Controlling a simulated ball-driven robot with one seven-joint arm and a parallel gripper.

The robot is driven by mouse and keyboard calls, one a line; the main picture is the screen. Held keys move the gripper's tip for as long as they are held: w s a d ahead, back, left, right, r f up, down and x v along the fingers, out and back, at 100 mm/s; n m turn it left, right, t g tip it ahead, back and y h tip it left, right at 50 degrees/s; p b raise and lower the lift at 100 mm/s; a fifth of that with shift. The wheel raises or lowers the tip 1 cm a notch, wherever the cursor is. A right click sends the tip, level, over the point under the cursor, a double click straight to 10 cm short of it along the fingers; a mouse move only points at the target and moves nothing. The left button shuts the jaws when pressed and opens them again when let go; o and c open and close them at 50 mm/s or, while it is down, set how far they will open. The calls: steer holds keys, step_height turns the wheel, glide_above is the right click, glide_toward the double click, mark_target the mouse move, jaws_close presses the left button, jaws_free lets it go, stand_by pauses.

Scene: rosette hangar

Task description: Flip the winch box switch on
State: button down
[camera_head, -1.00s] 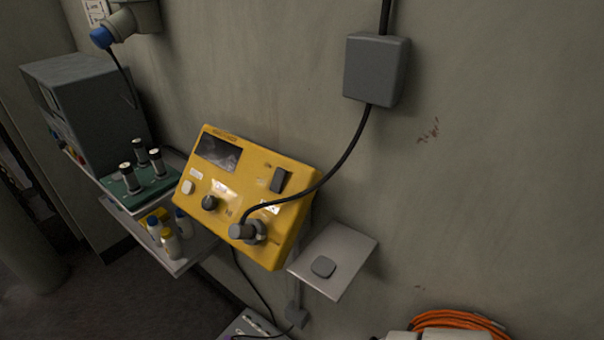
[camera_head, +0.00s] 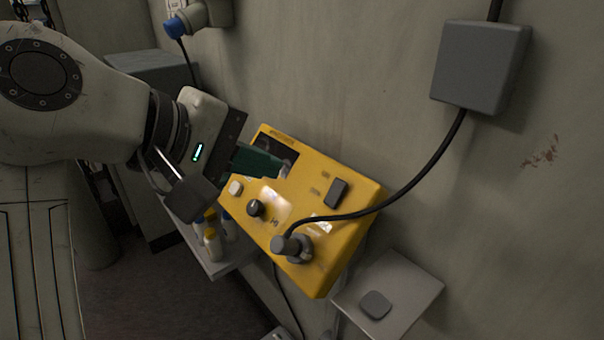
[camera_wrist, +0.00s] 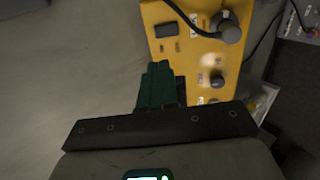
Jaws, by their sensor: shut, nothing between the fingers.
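The yellow winch box (camera_head: 345,245) is on the wall with its panel tilted up; it also fills the upper middle of the wrist view (camera_wrist: 195,60). Its dark rocker switch (camera_head: 337,192) is on the panel's upper right, and shows near the top of the wrist view (camera_wrist: 167,30). I cannot tell which way the rocker is set. My gripper (camera_head: 272,163) has green fingers, shut and empty, in front of the box's dark window, left of the switch. In the wrist view the fingertips (camera_wrist: 158,68) point toward the switch, apart from it.
A black cable runs from a grey wall box (camera_head: 478,65) to a plug (camera_head: 290,246) low on the panel, passing close below the switch. A round knob (camera_head: 256,208) and a white button (camera_head: 236,188) are on the left. A small shelf (camera_head: 412,285) stands at right.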

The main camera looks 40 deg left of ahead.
mark_target(339, 184)
steer(key=p+x, duration=0.1)
steer(key=x, duration=1.2)
steer(key=shift+w+d+f, duration=0.1)
steer(key=shift+w+f, duration=0.05)
steer(key=shift+f, duration=0.05)
steer(key=shift+r+p, duration=0.1)
steer(key=shift+p, duration=0.4)
steer(key=shift+w+r+g+p, duration=0.2)
steer(key=shift+w+g+p, duration=0.2)
steer(key=shift+p, duration=0.75)
steer(key=g+p, duration=0.1)
steer(key=p, duration=0.2)
steer(key=shift+w+d, duration=0.1)
steer(key=shift+w, duration=0.1)
steer(key=shift+w+d+f+g+p, duration=0.15)
steer(key=shift+f+g+p, duration=0.15)
steer(key=shift+p, duration=0.5)
